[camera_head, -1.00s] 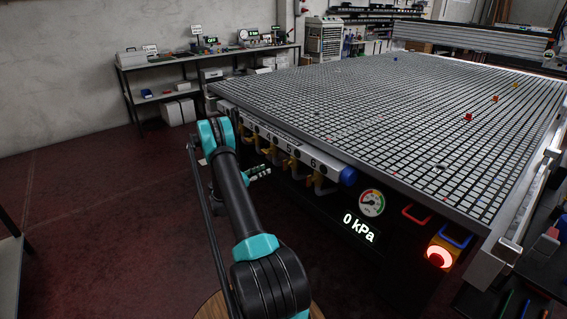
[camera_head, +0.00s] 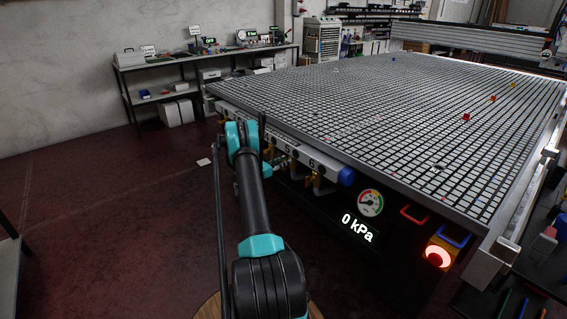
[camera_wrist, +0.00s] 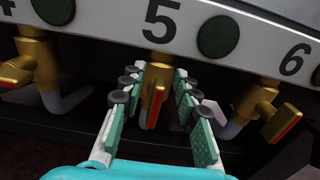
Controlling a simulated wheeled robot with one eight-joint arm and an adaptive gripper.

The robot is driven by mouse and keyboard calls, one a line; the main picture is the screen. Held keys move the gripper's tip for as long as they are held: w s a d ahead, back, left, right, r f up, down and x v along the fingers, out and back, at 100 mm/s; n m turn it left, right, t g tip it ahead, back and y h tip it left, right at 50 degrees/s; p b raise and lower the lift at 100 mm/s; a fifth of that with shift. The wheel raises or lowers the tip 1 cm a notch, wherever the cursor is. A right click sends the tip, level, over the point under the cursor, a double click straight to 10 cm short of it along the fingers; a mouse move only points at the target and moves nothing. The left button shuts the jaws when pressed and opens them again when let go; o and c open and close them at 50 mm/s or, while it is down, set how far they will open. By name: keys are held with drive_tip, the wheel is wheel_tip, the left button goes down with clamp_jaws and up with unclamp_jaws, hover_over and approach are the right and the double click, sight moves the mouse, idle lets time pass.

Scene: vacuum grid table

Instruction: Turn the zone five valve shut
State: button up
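The zone five valve (camera_wrist: 156,60) is a brass body under the white manifold label 5 in the wrist view. Its brass lever handle (camera_wrist: 154,98), with a red-orange face, hangs downward between my fingers. My gripper (camera_wrist: 153,80) is open, with one finger on each side of the handle; contact cannot be told.
The zone four valve (camera_wrist: 38,62) stands close on the left and the zone six valve (camera_wrist: 262,95) on the right, its handle slanted. The grid table (camera_head: 400,110) overhangs the manifold. A gauge (camera_head: 370,203) above a 0 kPa display is at right.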

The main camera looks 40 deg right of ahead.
clamp_jaws()
idle(0.5)
drive_tip(key=m, duration=0.2)
drive_tip(key=s+m, duration=0.1)
drive_tip(key=m, duration=0.4)
drive_tip(key=shift+s+f+m, duration=0.3)
drive_tip(key=shift+s, duration=0.05)
drive_tip(key=shift+s+f+m, duration=0.15)
drive_tip(key=shift+f+m, duration=0.2)
drive_tip(key=shift+m, duration=1.4)
drive_tip(key=shift+s+f+m, duration=0.2)
drive_tip(key=shift+f+m, duration=0.2)
drive_tip(key=shift+m, duration=1.3)
drive_tip(key=shift+s+f+m, duration=0.15)
drive_tip(key=shift+f+m, duration=0.2)
drive_tip(key=shift+m, duration=1.4)
unclamp_jaws()
